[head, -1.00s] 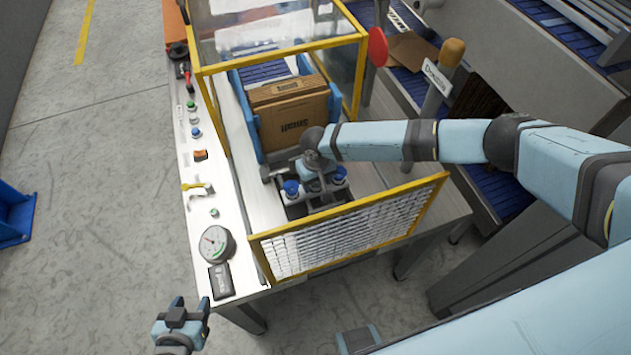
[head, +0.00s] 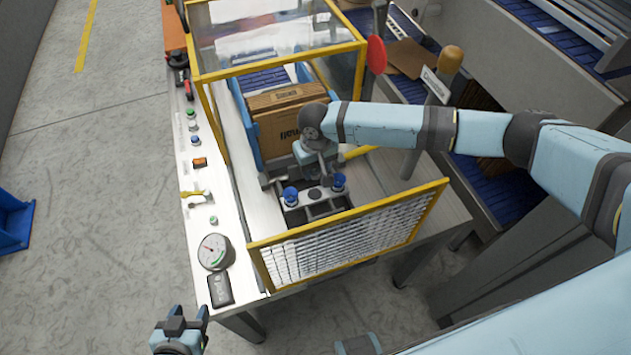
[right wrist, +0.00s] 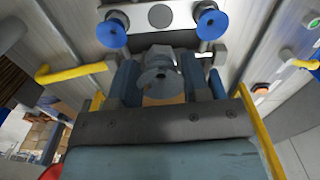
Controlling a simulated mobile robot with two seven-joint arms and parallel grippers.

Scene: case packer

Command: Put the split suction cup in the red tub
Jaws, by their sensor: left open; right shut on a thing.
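My right gripper (head: 318,160) is above the back of the cup holder bar (head: 315,198), inside the yellow-framed machine. In the right wrist view it is shut on a grey suction cup (right wrist: 160,82), seen face-on between the fingers. Whether this cup is split is not clear. Two blue suction cups, a left one (head: 290,195) and a right one (head: 338,181), stay on the bar. My left gripper (head: 187,316) is open and empty above the floor at the bottom left. No red tub can be made out.
A yellow-framed mesh guard (head: 350,240) stands in front of the bar. A cardboard case (head: 285,125) is behind my right gripper. A gauge (head: 214,252) sits on the left ledge.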

